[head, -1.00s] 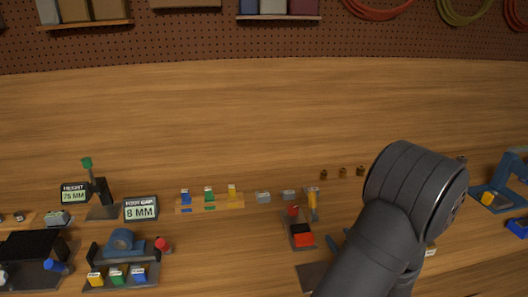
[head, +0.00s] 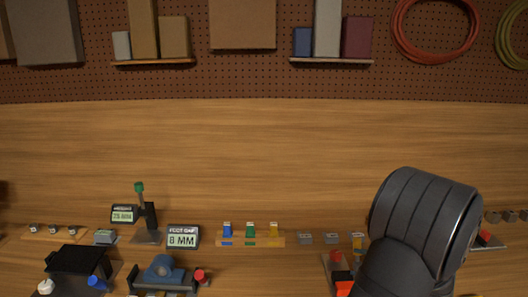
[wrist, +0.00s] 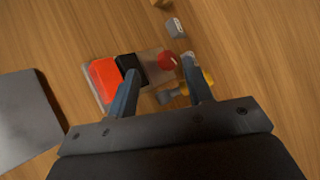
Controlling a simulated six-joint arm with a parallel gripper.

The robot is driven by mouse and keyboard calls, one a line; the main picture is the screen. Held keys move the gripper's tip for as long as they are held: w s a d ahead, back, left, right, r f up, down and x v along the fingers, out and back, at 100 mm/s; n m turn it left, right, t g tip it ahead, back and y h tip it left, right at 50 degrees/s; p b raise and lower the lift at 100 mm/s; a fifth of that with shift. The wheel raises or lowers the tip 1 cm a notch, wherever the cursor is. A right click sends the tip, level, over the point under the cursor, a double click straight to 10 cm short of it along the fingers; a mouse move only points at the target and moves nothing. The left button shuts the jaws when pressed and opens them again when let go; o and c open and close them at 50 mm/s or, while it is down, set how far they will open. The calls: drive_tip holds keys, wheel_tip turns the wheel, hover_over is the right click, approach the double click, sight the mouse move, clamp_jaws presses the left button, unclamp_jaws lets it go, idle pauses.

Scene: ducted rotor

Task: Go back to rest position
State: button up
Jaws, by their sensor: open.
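My gripper (wrist: 160,82) shows in the wrist view, its two blue-grey fingers spread apart with nothing held between them. Beyond the fingers is a small grey plate (wrist: 152,68) with a red block (wrist: 104,80), a black block (wrist: 127,66) and a round red knob (wrist: 168,60). A yellow and grey tool (wrist: 190,88) lies partly behind the right finger. In the head view my dark arm covers the right side of the bench and hides my gripper.
In the head view, a wooden rack (head: 250,240) holds blue, green and yellow pieces. The bench behind is clear up to the pegboard (head: 90,85).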

drive_tip(key=shift+w+a+r+n+g, duration=0.1)
drive_tip(key=shift+w+a+n+g, duration=0.5)
drive_tip(key=shift+n, duration=0.3)
drive_tip(key=shift+w+a+r+n+g, duration=0.1)
drive_tip(key=shift+w+a+n+g, duration=0.35)
drive_tip(key=shift+a+n, duration=0.35)
drive_tip(key=shift+s+d, duration=0.1)
drive_tip(key=shift+d, duration=0.05)
